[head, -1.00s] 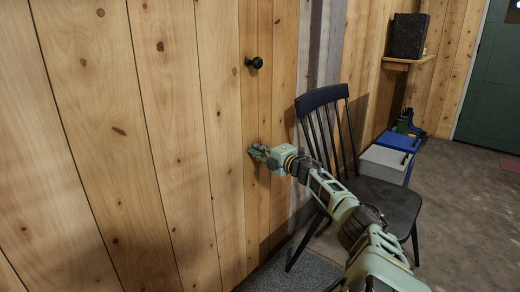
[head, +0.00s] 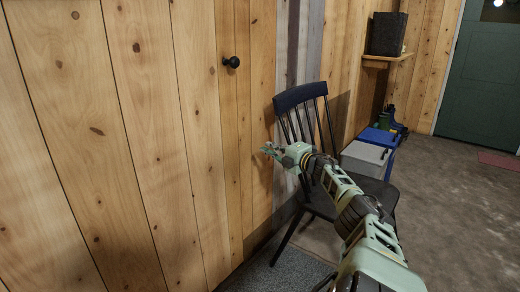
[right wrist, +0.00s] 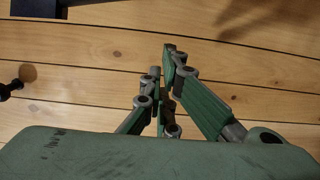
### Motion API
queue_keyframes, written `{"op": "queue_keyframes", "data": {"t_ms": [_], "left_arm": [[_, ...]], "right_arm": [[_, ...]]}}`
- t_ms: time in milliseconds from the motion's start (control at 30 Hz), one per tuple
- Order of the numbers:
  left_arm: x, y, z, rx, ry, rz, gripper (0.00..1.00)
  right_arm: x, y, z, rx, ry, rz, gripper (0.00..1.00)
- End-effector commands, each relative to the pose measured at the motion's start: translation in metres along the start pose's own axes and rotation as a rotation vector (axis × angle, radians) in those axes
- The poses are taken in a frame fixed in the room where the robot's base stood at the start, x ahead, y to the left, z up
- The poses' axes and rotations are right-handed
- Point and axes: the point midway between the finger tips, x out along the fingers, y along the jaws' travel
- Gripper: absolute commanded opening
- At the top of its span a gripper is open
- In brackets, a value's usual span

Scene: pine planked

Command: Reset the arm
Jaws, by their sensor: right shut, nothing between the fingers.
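My right arm reaches in from the lower right in the head view. Its green right gripper (head: 268,150) is in front of the plank wall, left of the black chair, and holds nothing. In the right wrist view the fingers of the right gripper (right wrist: 168,62) are drawn together and empty, with pine planks behind them. My left gripper is not in view.
A black chair (head: 302,97) stands by the plank wall (head: 130,120), partly behind my right arm. A black knob (head: 231,62) is on the planks. A grey and blue box (head: 365,156) sits behind the chair. The floor (head: 450,210) at right is open.

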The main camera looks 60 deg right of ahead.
Motion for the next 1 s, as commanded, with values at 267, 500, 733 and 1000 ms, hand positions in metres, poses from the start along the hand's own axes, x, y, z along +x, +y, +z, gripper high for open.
{"op": "queue_keyframes", "data": {"t_ms": [267, 500, 733, 1000], "left_arm": [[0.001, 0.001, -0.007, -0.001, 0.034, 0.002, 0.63], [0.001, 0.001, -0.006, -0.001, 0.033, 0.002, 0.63], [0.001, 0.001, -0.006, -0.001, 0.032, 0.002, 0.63], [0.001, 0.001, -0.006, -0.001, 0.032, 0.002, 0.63]], "right_arm": [[-0.005, -0.001, 0.006, 0.001, 0.001, 0.0, 0.0], [0.006, -0.02, -0.02, 0.025, 0.031, -0.012, 0.0], [0.034, -0.1, -0.152, 0.165, 0.154, -0.061, 0.0], [0.01, -0.177, -0.342, 0.441, 0.281, -0.137, 0.0]]}}
